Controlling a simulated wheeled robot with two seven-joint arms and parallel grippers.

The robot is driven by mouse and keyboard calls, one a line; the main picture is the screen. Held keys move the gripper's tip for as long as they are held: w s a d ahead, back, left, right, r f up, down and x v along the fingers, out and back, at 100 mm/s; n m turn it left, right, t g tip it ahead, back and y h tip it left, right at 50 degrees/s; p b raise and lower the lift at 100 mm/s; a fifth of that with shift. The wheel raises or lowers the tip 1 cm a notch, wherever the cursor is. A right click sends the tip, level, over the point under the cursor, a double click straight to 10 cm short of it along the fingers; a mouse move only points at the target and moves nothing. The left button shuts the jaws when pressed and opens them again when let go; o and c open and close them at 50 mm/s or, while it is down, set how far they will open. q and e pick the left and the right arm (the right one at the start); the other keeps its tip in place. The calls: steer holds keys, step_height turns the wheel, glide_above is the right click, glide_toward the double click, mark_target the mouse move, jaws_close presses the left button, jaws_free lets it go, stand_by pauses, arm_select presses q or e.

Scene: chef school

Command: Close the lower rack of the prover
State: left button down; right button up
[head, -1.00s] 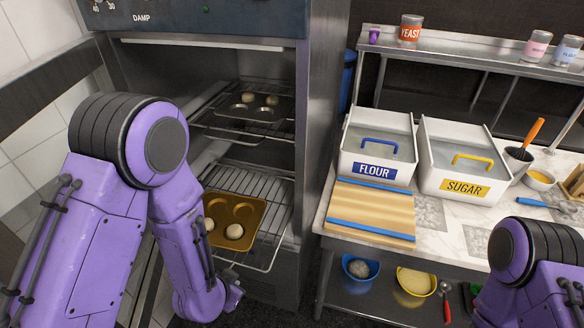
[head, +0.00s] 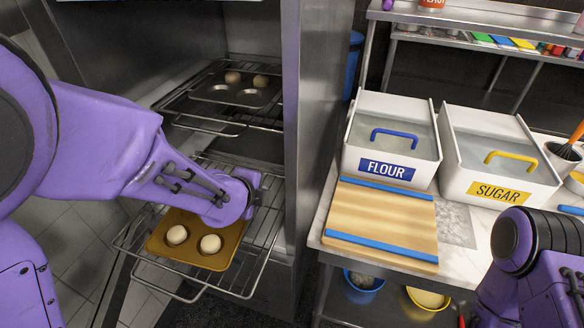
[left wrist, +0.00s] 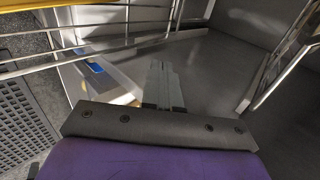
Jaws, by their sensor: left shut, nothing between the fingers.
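The prover (head: 315,120) is open at its front. Its lower wire rack (head: 265,235) sticks out of the opening and carries a gold bun tray (head: 195,248) with two dough balls in the visible cups. My left arm reaches across the rack, and its wrist is above the rack behind the tray, hiding part of both. In the left wrist view my left gripper (left wrist: 160,72) is shut and empty, with rack wires beside it. I cannot tell whether it touches the rack. My right arm is at the lower right, its gripper out of view.
The upper rack (head: 215,117) holds a dark tray (head: 225,90) with two dough balls. The counter at the right holds a flour bin (head: 389,150), a sugar bin (head: 500,165) and a wooden board (head: 385,215). Bowls stand on the shelf below.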

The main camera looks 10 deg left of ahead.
mark_target(280, 196)
arm_select(q)
steer(key=p+x, duration=0.2)
steer(key=x, duration=1.5)
steer(key=shift+d, duration=0.1)
steer(key=w+p, duration=0.2)
steer(key=w, duration=0.1)
steer(key=shift+w+d+f, duration=0.15)
steer(key=shift+w, duration=0.2)
steer(key=shift+w+f, duration=0.1)
steer(key=shift+w, duration=0.35)
